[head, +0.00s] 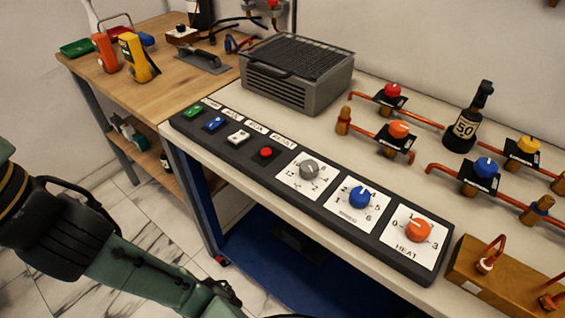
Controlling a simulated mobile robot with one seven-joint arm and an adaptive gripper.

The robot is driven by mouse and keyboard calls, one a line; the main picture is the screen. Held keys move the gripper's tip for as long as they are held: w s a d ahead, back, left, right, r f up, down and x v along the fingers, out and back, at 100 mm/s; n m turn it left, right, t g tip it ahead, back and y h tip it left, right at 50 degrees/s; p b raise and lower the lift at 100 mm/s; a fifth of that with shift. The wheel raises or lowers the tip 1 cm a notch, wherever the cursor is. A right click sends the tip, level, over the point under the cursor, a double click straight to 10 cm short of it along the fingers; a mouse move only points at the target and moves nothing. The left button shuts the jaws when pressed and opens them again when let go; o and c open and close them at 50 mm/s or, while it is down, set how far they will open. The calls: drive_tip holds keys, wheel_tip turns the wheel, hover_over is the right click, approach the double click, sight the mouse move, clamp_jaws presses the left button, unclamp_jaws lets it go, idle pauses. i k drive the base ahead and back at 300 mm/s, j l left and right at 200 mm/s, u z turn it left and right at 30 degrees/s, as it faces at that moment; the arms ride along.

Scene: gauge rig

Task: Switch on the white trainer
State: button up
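The black control panel (318,208) runs along the front edge of the pale bench top. A white switch (238,137) sits in its row of small controls, between a blue switch (213,124) and a red button (266,153). A green switch (194,112) is at the far left end. Small white labels stand behind these controls, too small to read surely. Whether the white switch is on or off cannot be told. My green arm reaches in from the lower left, and its end runs out at the bottom edge. My gripper's fingers do not show.
Grey (309,169), blue (359,197) and orange (418,230) knobs are on the panel's right half. A grey grille box (297,75) stands behind the switches. Copper pipes with valves and a black bottle (466,118) are further right. The air in front of the panel is clear.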

sight(241, 136)
drive_tip(key=l+u, duration=0.15)
drive_tip(key=u, duration=0.25)
drive_tip(key=i+l+u, duration=0.1)
drive_tip(key=u, duration=0.3)
drive_tip(key=l+u, duration=0.25)
drive_tip(key=u, duration=0.15)
